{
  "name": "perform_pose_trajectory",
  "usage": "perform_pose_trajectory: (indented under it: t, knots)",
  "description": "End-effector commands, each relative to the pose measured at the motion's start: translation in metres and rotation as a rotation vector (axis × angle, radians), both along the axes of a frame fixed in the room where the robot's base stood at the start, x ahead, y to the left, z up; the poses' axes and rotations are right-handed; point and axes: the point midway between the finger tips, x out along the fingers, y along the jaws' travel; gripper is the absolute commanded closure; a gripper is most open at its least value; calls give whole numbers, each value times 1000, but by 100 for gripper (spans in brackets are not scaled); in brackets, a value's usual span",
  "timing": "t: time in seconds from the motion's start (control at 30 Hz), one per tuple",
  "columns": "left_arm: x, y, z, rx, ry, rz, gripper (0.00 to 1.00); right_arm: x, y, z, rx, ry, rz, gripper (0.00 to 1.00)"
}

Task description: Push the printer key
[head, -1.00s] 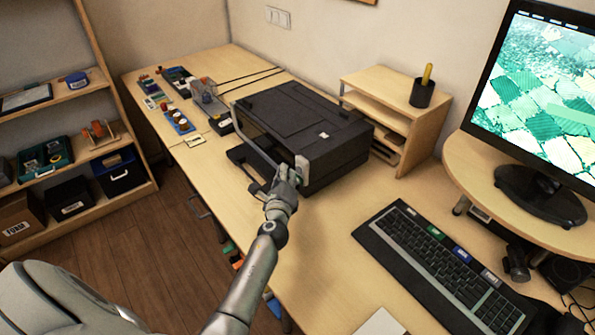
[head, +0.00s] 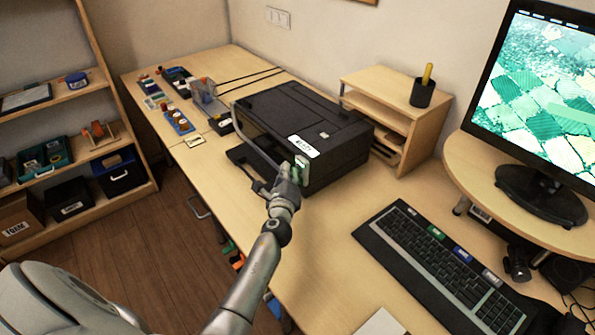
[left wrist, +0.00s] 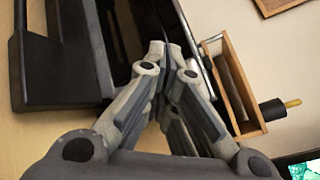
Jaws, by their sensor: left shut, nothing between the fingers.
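The black printer (head: 295,120) stands on the desk, with a small control panel (head: 302,164) at its front right corner. The panel now looks green, and a white label with dark marks (head: 303,146) shows just above it. My left gripper (head: 287,171) is shut and empty, with its fingertips at the panel. I cannot tell whether they touch it, and they partly hide the panel. In the left wrist view the shut fingers (left wrist: 165,55) point at the dark printer body (left wrist: 125,25). The key itself is not clear. My right gripper is out of view.
A wooden organizer (head: 415,115) with a black cup (head: 422,93) stands right of the printer. A keyboard (head: 440,265) lies at front right, below the monitor (head: 535,90). Small parts (head: 178,122) lie left of the printer. Bare desk (head: 325,230) lies between printer and keyboard.

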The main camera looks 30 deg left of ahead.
Motion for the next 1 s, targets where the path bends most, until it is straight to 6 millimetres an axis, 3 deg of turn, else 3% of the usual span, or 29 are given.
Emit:
perform_pose_trajectory:
  t: [0.57,1.0]
  knots:
    - [-10,4,0,0,0,0,100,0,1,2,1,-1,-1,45]
    - [-49,21,-1,1,2,1,100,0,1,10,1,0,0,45]
